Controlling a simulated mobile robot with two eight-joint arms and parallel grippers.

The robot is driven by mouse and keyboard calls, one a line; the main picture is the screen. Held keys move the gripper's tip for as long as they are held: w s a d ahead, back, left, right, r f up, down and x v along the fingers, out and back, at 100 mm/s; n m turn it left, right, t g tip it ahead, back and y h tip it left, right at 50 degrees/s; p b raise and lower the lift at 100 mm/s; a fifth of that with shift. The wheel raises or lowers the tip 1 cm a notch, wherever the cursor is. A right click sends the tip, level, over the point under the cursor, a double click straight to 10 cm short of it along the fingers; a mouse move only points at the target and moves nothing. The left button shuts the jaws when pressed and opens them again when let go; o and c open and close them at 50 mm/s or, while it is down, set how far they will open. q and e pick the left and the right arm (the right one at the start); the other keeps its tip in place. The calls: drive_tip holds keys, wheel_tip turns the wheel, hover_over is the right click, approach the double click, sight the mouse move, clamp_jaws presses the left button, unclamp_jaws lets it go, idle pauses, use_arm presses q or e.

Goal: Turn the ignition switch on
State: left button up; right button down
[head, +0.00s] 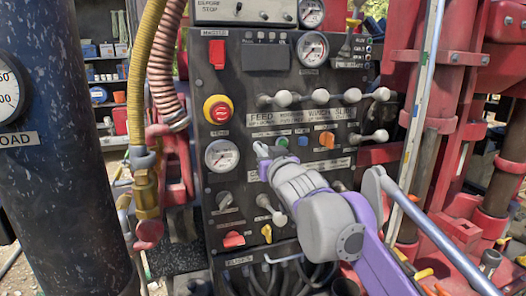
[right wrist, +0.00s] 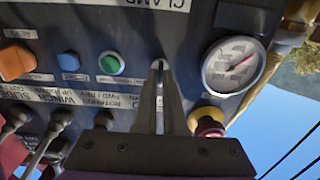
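The dark control panel (head: 250,88) stands upright in front of me. My right gripper (head: 261,153) reaches in from the lower right of the head view, at mid-panel between the round gauge and the green button. In the right wrist view, which shows the panel upside down, its two fingers (right wrist: 159,72) come close together at the panel face. A small silver part, apparently the ignition switch (right wrist: 158,64), shows at their tips; the fingers seem closed on it. They hide most of it, so its turned position cannot be told. My left gripper is not in view.
A green button (head: 282,142), a blue button (head: 303,140) and an orange switch (head: 326,139) sit right of the gripper. A gauge (head: 222,155) and a red-yellow emergency stop (head: 218,109) are left. Levers (head: 283,98) stick out above. Hoses (head: 143,80) hang at left.

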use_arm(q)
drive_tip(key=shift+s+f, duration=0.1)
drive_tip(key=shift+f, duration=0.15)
use_arm(e)
drive_tip(key=shift+m, duration=0.3)
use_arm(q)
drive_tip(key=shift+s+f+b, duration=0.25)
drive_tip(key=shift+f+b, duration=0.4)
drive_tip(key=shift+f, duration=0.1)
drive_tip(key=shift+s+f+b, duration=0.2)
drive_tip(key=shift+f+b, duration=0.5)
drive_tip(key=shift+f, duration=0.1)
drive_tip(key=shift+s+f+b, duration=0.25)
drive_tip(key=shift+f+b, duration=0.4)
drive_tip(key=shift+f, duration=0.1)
use_arm(e)
drive_tip(key=shift+d+f+m, duration=0.1)
drive_tip(key=shift+m, duration=5.5)
drive_tip(key=c, duration=1)
unclamp_jaws()
